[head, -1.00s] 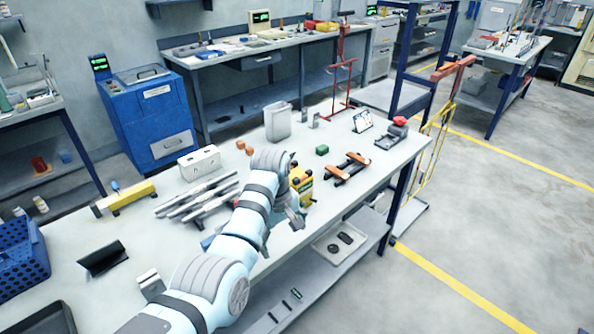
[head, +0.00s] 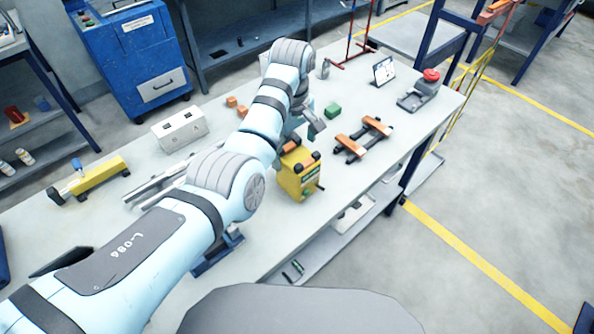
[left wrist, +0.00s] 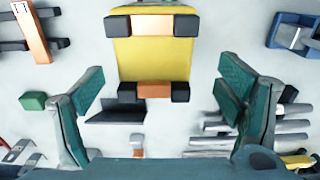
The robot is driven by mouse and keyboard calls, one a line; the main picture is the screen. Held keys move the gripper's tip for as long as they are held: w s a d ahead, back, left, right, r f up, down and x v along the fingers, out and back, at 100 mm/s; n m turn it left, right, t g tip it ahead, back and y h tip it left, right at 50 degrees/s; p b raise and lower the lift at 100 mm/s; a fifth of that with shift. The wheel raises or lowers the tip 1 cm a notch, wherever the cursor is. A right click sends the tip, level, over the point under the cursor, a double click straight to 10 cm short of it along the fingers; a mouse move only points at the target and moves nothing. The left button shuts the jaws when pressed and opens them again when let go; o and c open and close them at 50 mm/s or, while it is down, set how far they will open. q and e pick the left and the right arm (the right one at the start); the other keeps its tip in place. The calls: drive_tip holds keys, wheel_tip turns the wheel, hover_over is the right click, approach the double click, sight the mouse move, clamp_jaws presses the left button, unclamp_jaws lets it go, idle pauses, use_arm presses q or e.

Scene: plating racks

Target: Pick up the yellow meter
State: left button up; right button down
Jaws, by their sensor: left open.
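The yellow meter (head: 297,181) stands on the workbench, a boxy body with black corner bumpers and an orange handle on top. In the left wrist view the yellow meter (left wrist: 153,62) fills the upper middle, seen from above. My left gripper (head: 307,128) is above and just behind the meter in the head view, partly hidden by its own arm. The meter appears apart from both fingers. My right gripper does not show.
An orange-and-black rack (head: 362,139) is right of the meter, and a green block (head: 333,110) lies behind it. A blue holder (head: 217,250) sits at the front edge. A white box (head: 180,129) and a yellow tool (head: 90,180) stand to the left.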

sight(293, 152)
use_arm(q)
drive_tip(key=f, duration=0.1)
drive_tip(key=w+f, duration=0.1)
drive_tip(key=f, duration=0.4)
drive_tip(key=shift+d+f+b, duration=0.1)
drive_tip(key=shift+d+b, duration=0.1)
drive_tip(key=shift+b, duration=0.15)
drive_tip(key=shift+s+f, duration=0.15)
drive_tip(key=shift+f, duration=0.2)
drive_tip(key=shift+s+a, duration=0.1)
drive_tip(key=c, duration=1.6)
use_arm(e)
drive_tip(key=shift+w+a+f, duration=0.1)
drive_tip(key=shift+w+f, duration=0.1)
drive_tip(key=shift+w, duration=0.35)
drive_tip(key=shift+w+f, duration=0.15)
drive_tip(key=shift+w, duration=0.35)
use_arm(q)
drive_tip(key=shift+r, duration=0.1)
